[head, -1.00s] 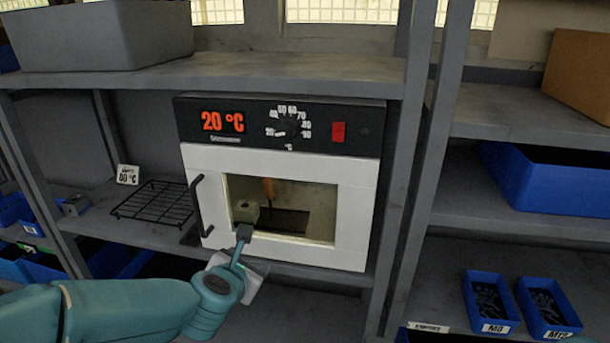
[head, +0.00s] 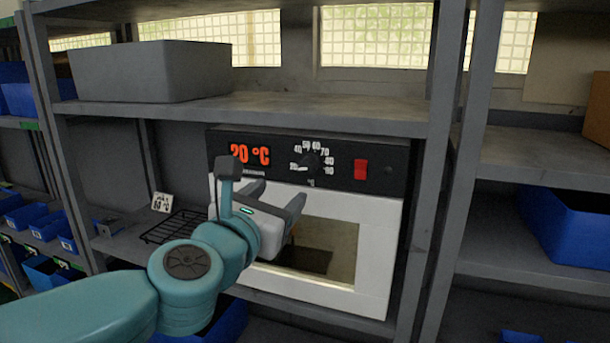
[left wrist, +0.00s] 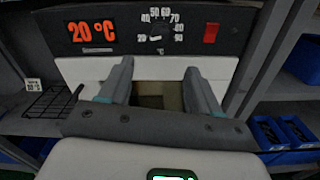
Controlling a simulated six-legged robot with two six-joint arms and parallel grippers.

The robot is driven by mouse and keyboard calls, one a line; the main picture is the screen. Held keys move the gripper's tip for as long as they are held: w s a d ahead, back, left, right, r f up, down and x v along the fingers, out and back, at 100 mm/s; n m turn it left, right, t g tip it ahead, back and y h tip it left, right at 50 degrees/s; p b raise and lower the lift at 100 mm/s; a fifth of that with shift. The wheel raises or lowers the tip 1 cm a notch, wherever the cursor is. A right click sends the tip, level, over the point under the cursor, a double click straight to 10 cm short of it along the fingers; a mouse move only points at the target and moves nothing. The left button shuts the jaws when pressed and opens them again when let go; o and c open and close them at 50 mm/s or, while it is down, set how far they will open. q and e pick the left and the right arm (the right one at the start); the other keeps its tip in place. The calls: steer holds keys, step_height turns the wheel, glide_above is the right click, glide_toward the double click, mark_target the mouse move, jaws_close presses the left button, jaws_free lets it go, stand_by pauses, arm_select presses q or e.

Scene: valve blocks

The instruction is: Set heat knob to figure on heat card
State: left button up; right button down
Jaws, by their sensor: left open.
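The oven (head: 340,217) stands on the shelf with a black panel and a white door with a window. Its display (head: 250,155) reads 20 °C in red. The dark heat knob (head: 311,160) sits in a ring of figures from 20 to 90; it also shows in the left wrist view (left wrist: 160,31). Its pointer seems to be near 20. The heat card (head: 161,202) is a small white card left of the oven; its figure is too small to read surely. My left gripper (head: 279,196) is open and empty in front of the door, below the knob. My right gripper is not in view.
A red switch (head: 361,169) is on the panel right of the knob. A black wire rack (head: 172,227) lies left of the oven. A grey bin (head: 150,71) stands on the shelf above. Shelf posts flank the oven.

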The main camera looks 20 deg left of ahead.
mark_target(306, 169)
arm_select(q)
steer(key=w, duration=0.6)
steer(key=w+p, duration=0.1)
steer(key=w, duration=0.5)
steer(key=shift+d, duration=0.2)
steer(key=shift+f, duration=0.1)
steer(key=c, duration=1)
